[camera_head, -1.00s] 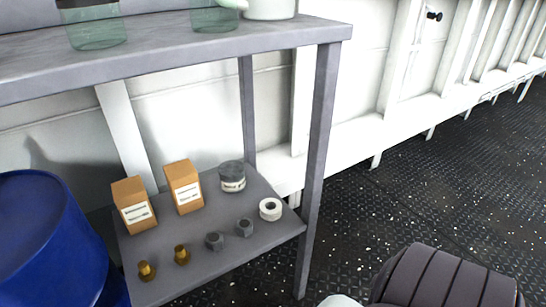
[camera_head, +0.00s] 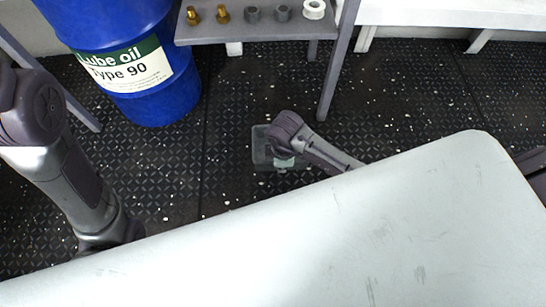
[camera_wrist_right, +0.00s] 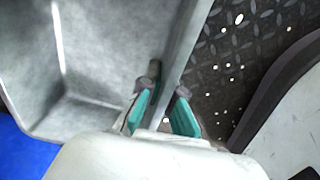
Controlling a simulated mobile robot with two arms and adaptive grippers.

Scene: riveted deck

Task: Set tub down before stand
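The tub (camera_head: 262,152) is a grey, shallow open box in front of the stand, low over or on the dark deck; I cannot tell if it touches. In the right wrist view its grey wall and inside (camera_wrist_right: 95,60) fill the left and middle. My right gripper (camera_head: 284,163) is at the tub; in the wrist view its teal fingers (camera_wrist_right: 163,100) are on either side of the tub's wall, closed on it. The stand's grey lower shelf (camera_head: 235,32) and front leg (camera_head: 337,75) show at the top. My left arm is at the left; its gripper is out of sight.
A blue lube oil drum (camera_head: 150,95) stands left of the tub. The lower shelf holds brass fittings (camera_head: 222,15), grey nuts (camera_head: 283,13) and a white roll (camera_head: 314,9). The deck (camera_head: 430,100) right of the stand's leg is clear. My own white body covers the foreground.

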